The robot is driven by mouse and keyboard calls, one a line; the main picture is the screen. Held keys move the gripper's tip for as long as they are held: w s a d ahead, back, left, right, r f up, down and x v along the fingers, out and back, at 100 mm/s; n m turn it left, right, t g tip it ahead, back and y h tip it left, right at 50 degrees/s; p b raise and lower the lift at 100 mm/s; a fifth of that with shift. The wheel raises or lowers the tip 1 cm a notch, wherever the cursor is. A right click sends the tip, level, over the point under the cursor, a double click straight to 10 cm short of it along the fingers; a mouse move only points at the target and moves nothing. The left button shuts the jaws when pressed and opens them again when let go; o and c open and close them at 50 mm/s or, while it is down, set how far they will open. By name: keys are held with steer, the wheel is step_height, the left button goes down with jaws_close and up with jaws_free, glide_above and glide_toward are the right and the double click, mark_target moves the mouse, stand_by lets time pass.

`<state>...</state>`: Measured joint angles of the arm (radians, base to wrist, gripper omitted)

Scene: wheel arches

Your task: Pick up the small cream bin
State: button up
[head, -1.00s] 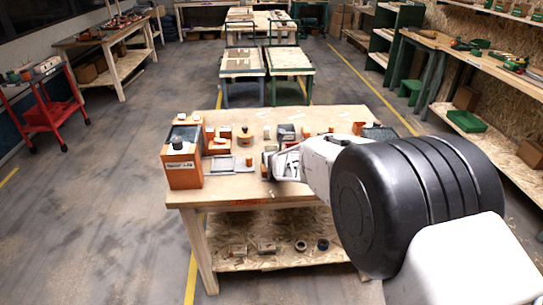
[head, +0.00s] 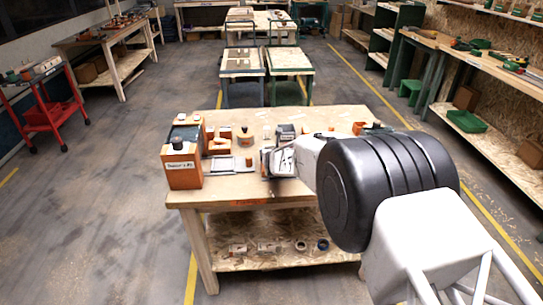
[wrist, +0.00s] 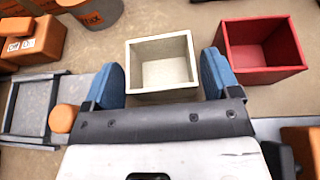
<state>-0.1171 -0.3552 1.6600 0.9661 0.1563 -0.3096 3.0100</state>
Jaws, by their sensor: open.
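The small cream bin (wrist: 162,62) is a square open-topped box, empty inside, and shows in the wrist view. My gripper (wrist: 165,80) is open, with one blue finger at the left of the bin and the other at its right. The bin sits between and just ahead of the fingers; I cannot tell whether they touch it.
A red open bin (wrist: 262,48) stands close to the right finger. Orange blocks (wrist: 35,40), a grey cylinder (wrist: 95,12) and a grey frame (wrist: 28,108) lie to the left. The wooden table (head: 240,190) carries several other items.

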stand_by(0.4)
steer(key=c, duration=0.7)
steer(key=shift+r, duration=0.15)
steer(key=shift+r, duration=4.9)
